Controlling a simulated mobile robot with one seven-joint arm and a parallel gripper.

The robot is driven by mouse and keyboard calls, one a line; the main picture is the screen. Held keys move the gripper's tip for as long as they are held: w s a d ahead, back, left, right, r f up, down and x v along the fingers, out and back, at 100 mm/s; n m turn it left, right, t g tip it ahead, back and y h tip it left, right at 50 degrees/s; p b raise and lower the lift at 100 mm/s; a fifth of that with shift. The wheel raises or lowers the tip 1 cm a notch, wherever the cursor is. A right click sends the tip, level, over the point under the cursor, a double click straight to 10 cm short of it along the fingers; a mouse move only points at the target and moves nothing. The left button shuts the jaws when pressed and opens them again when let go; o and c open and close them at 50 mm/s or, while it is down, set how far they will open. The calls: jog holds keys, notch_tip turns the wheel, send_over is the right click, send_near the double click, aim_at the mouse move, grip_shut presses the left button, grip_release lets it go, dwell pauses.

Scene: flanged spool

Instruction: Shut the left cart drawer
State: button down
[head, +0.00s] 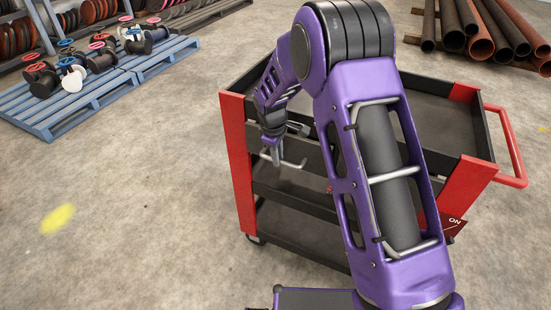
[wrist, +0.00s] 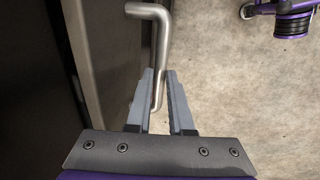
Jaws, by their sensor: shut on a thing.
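The cart (head: 238,165) is red and black, with an open top tray and lower shelves. The left drawer's dark front (wrist: 100,50) shows at the left in the wrist view; how far it stands out is unclear. Its bent metal handle (wrist: 162,45) also shows in the head view (head: 295,164). My gripper (wrist: 160,78) is shut on the handle, with a finger on each side of the bar. In the head view my gripper (head: 277,158) is at the cart's near side, and my arm hides much of the cart's middle and right.
Blue pallets (head: 120,85) with several spools stand at the left back. Several pipes (head: 480,30) lie at the right back. A red push handle (head: 512,150) sticks out at the cart's right. Concrete floor left of the cart is clear.

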jog(key=shift+w+d+r, duration=0.15)
jog(key=shift+w, duration=0.15)
jog(key=c, duration=0.8)
grip_release()
jog(key=s+a+r+p, duration=0.1)
jog(key=s+r+p, duration=0.1)
jog(key=r, duration=1.5)
jog(key=shift+s+a, duration=0.15)
jog(key=shift+s, duration=0.45)
